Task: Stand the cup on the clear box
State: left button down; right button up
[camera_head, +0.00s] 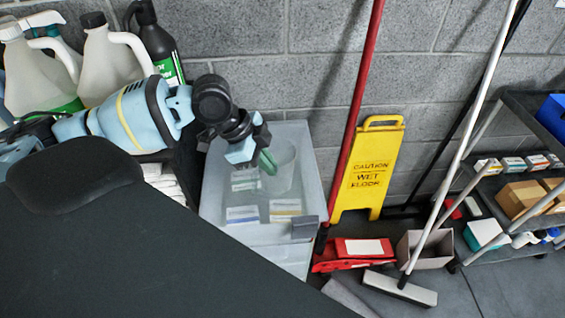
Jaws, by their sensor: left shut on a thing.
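The cup (283,172) is a pale, see-through tumbler, upright over the back part of the clear box's lid. The clear box (230,229) is a translucent storage box with a grey latch on its front right, and labelled packets show dimly inside it. My left gripper (267,162) comes in from the left, with green fingertips shut on the cup's left wall. I cannot tell whether the cup's base touches the lid. My right gripper is not in view.
White jugs (110,62) and a dark bottle (158,45) stand at the back left. A red pole (352,120) rises just right of the box, with a yellow wet-floor sign (368,170) behind it. A shelf cart (520,125) stands far right.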

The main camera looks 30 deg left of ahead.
aim_at(292, 169)
pick_arm(q)
jog(key=shift+w+d+f, duration=0.1)
jog(key=shift+w+d, duration=0.1)
jog(key=shift+w, duration=0.75)
jog(key=shift+w+d+f, duration=0.1)
jog(key=shift+w+d, duration=0.1)
jog(key=shift+w, duration=0.85)
jog(key=shift+w+d+f, duration=0.1)
jog(key=shift+w+f, duration=0.05)
jog(key=shift+f, duration=0.75)
jog(key=shift+w+f, duration=0.15)
jog(key=shift+f, duration=0.9)
jog(key=c, duration=1.6)
grip_release()
jog(key=shift+r, duration=0.1)
jog(key=v, duration=1.2)
jog(key=shift+r, duration=0.1)
